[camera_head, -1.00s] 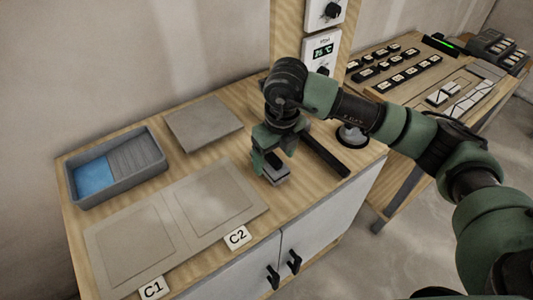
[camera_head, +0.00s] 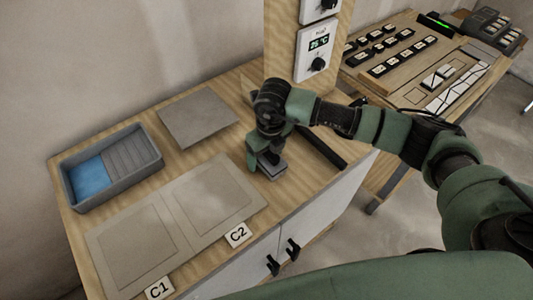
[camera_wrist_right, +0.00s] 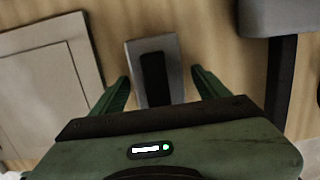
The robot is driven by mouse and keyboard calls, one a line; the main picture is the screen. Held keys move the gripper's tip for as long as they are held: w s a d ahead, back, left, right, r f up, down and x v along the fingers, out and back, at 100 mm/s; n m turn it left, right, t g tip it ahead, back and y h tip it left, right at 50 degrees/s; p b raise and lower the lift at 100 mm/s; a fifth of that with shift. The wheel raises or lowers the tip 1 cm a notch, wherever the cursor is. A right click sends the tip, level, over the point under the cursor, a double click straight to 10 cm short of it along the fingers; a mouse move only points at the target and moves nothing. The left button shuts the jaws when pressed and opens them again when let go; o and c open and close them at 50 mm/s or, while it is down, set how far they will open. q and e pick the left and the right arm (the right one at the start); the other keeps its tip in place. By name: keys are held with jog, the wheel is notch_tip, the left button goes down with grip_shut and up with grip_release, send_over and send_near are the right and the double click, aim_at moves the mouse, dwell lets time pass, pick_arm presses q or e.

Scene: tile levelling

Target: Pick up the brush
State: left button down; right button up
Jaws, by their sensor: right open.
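The brush (camera_head: 271,171) appears to be the small grey block with a black grip on top, lying on the wooden bench right of the panel marked C2. My right gripper (camera_head: 264,160) points down just over it and partly hides it. In the right wrist view the brush (camera_wrist_right: 153,62) lies between the two green fingers (camera_wrist_right: 160,80). The fingers are open, with a gap on each side of the brush. My left gripper is not in view.
A long black bar (camera_head: 322,149) lies right of the brush; in the wrist view it joins a grey block (camera_wrist_right: 268,15). A grey tray (camera_head: 113,175) with blue liquid, a grey tile (camera_head: 197,117) and panels C1 and C2 (camera_head: 208,199) occupy the bench's left and middle.

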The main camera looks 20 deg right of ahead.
jog(key=c, duration=1.5)
jog(key=shift+o, duration=0.2)
jog(key=shift+r, duration=0.1)
